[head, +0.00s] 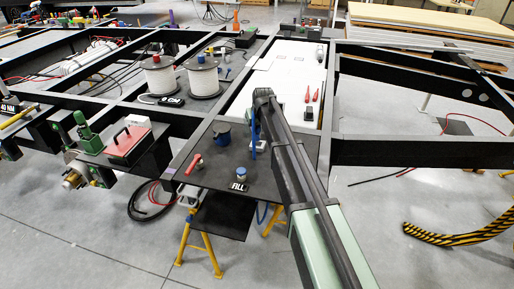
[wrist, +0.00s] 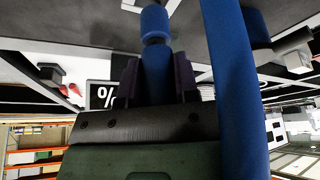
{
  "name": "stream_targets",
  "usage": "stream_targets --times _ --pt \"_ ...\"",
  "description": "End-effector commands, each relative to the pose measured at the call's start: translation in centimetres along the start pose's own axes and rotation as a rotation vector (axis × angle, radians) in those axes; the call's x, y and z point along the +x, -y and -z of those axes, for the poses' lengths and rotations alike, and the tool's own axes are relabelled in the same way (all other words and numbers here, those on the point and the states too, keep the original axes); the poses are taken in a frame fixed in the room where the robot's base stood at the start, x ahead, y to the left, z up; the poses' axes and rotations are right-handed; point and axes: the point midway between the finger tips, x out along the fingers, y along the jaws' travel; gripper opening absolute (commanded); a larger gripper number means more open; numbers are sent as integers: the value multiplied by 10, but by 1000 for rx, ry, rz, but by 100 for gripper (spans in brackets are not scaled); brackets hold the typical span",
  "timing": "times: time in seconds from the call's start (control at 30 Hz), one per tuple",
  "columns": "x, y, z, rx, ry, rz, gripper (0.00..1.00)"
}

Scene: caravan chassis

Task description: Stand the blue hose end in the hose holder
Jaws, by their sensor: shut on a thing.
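My gripper (wrist: 155,78) is shut on the blue hose end (wrist: 155,55), with one dark finger on each side of it. The hose end's rounded tip sticks out beyond the fingers. The blue hose (wrist: 232,90) runs close beside the gripper in the wrist view. In the head view a narrow upright blue piece (head: 253,138) shows beside my arm's end, over the dark plate; the fingers are hidden there. A dark blue cup-like piece (head: 221,133) stands on the plate left of it and may be the hose holder; I cannot tell for sure.
The dark plate (head: 215,165) carries a red-handled part (head: 194,162) and a FILL sign (head: 238,187). Two white cable reels (head: 203,76) stand behind at the left. Red tools (head: 311,95) lie on the white panel. Black chassis beams (head: 420,152) run to the right.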

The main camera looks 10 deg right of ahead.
Motion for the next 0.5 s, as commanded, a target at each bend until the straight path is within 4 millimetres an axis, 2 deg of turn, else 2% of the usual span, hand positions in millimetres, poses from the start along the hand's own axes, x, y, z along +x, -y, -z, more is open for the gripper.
stream_targets --times 0.13,0.33,0.5 --pt "6 0 -2 0 0 0 0" --pt "42 0 -18 0 0 0 0" --pt "38 0 -16 0 0 0 0"
